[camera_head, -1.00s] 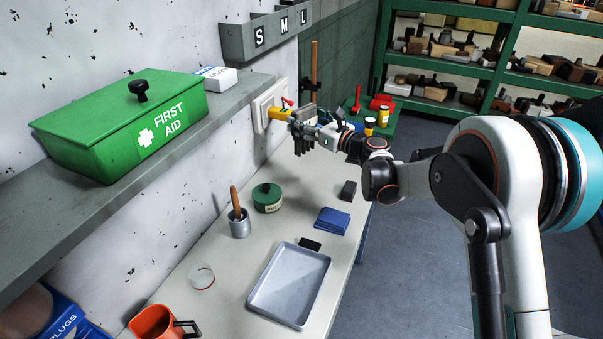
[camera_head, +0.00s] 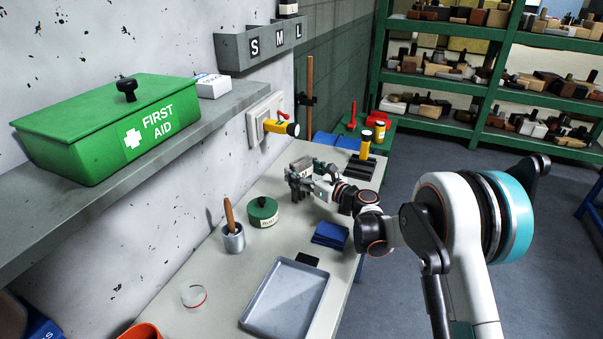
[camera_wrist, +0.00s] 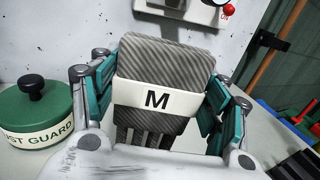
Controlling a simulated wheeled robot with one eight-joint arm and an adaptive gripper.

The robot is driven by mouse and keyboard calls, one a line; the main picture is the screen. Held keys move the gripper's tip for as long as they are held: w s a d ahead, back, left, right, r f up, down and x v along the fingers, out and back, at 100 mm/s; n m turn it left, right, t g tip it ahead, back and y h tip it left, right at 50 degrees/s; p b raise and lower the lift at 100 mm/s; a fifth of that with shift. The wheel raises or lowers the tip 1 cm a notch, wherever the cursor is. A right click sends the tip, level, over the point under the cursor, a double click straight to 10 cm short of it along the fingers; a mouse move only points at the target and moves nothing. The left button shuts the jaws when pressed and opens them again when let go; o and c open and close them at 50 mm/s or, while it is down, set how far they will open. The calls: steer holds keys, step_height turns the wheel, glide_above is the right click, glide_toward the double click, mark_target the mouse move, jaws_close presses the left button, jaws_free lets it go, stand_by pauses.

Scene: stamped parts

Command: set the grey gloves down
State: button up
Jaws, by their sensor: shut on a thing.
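The grey gloves (camera_wrist: 165,60) are a ribbed dark grey bundle with a white band marked M, filling the middle of the wrist view. My gripper (camera_wrist: 160,95) is shut on them, with a teal finger on each side. In the head view my gripper (camera_head: 312,180) holds the gloves (camera_head: 297,178) at the bench, near the wall and behind the green tin. I cannot tell whether the gloves touch the bench top (camera_head: 232,282).
The green tin (camera_head: 262,213) stands close left of the gloves; it also shows in the wrist view (camera_wrist: 33,112). Blue cloths (camera_head: 330,235) and a grey tray (camera_head: 285,300) lie nearer. A yellow-and-black torch (camera_head: 365,144) stands farther back. A wall switch box (camera_head: 262,117) is above.

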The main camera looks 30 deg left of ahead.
steer(key=shift+r, duration=0.1)
steer(key=o, duration=1.1)
steer(key=shift+c, duration=0.2)
steer(key=shift+d, duration=0.35)
steer(key=p+v, duration=0.2)
steer(key=v, duration=0.9)
steer(key=shift+s+d, duration=0.15)
steer(key=shift+s, duration=0.05)
steer(key=shift+r, duration=0.1)
